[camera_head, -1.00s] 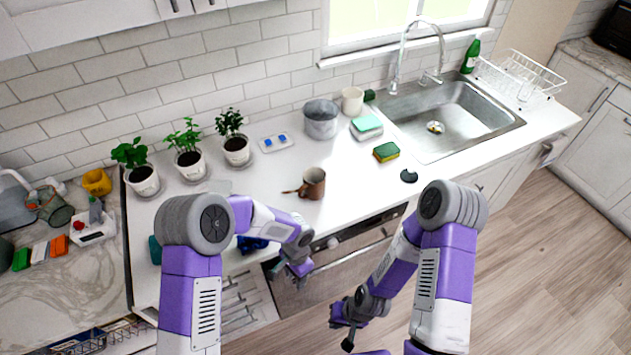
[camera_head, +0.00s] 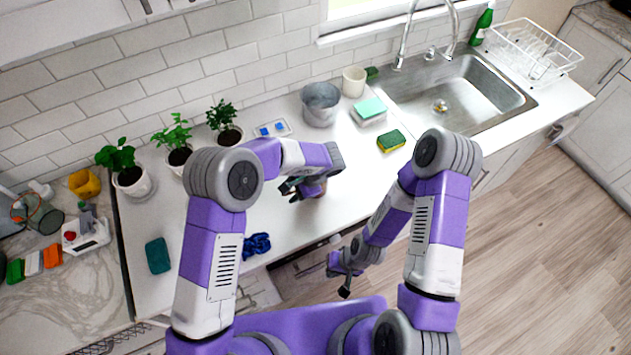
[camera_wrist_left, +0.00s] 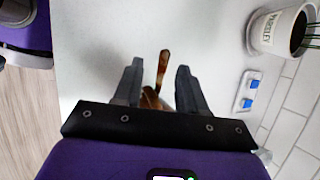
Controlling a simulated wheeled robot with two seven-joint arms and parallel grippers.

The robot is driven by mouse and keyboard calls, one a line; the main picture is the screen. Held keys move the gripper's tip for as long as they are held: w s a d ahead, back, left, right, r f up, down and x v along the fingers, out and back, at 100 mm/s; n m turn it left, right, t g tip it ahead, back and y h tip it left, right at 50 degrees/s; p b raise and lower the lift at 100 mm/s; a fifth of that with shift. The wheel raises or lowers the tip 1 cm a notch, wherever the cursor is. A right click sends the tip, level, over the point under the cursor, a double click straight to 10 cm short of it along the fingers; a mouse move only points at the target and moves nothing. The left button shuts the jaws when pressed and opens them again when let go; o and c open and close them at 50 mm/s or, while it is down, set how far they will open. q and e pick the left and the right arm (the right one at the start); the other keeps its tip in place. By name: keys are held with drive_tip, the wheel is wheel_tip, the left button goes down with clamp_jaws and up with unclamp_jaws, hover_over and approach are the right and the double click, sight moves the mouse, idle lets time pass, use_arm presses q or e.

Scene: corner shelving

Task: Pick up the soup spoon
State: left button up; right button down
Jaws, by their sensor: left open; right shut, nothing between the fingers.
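A thin brown wooden handle, which looks like the soup spoon (camera_wrist_left: 163,62), shows in the left wrist view. My left gripper (camera_head: 292,190) is open, with one finger on each side of the handle in the left wrist view (camera_wrist_left: 159,68). No contact is visible. My right gripper (camera_head: 344,284) is shut and empty, low in front of the counter.
A metal pot (camera_head: 320,105), a white cup (camera_head: 354,81) and a yellow-green sponge (camera_head: 391,140) stand behind and right of the mug. Potted plants (camera_head: 131,181) line the wall at left. A blue cloth-like item (camera_head: 256,244) lies near the front edge.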

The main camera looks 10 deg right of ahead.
use_arm(q)
drive_tip(key=p+x, duration=0.1)
drive_tip(key=x, duration=0.4)
drive_tip(key=shift+w+a+r, duration=0.1)
drive_tip(key=shift+w, duration=0.05)
clamp_jaws()
